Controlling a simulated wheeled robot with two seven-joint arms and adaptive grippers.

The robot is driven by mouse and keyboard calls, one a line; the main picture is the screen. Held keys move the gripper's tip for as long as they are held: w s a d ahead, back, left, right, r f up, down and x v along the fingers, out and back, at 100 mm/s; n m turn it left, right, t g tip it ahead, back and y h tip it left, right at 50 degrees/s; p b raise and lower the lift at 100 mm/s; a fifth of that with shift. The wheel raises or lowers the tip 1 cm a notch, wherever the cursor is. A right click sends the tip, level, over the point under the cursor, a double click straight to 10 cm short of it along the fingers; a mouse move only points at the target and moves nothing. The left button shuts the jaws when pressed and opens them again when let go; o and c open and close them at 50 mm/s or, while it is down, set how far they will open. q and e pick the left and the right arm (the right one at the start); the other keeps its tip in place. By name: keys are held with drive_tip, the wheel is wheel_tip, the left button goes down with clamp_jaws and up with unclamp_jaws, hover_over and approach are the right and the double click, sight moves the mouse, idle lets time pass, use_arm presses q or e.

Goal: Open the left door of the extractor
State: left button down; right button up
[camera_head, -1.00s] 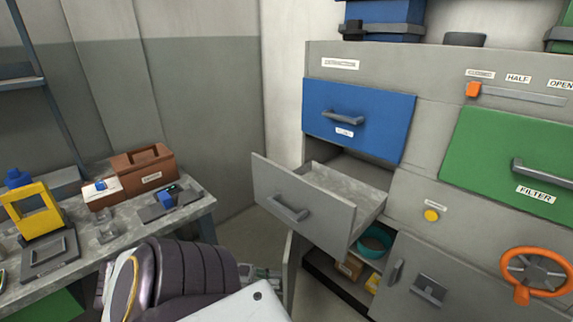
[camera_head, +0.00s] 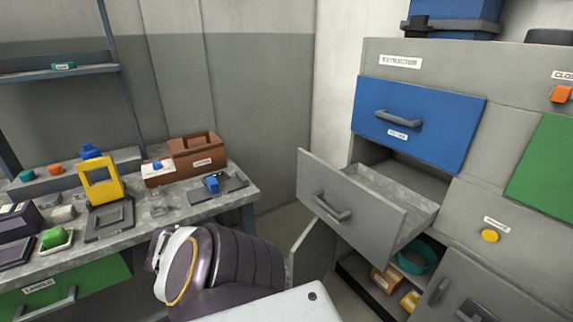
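The extractor (camera_head: 410,85) is the grey cabinet at the right, with a label at its top left. Below its pulled-out grey drawer (camera_head: 345,205), a grey door panel (camera_head: 312,252) at the lower left stands swung outward, partly hidden behind the drawer and my body. The lower compartment behind it is open and shows a teal bowl (camera_head: 418,258), a brown box (camera_head: 385,280) and a yellow item (camera_head: 411,300). My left arm is folded at the bottom centre. Neither gripper's fingers show.
The blue panel (camera_head: 420,120) and green panel (camera_head: 545,170) have fronts above. The drawer juts out over the lower opening. A workbench (camera_head: 165,217) at the left holds a brown toolbox (camera_head: 196,150), a yellow frame (camera_head: 100,182) and several small items.

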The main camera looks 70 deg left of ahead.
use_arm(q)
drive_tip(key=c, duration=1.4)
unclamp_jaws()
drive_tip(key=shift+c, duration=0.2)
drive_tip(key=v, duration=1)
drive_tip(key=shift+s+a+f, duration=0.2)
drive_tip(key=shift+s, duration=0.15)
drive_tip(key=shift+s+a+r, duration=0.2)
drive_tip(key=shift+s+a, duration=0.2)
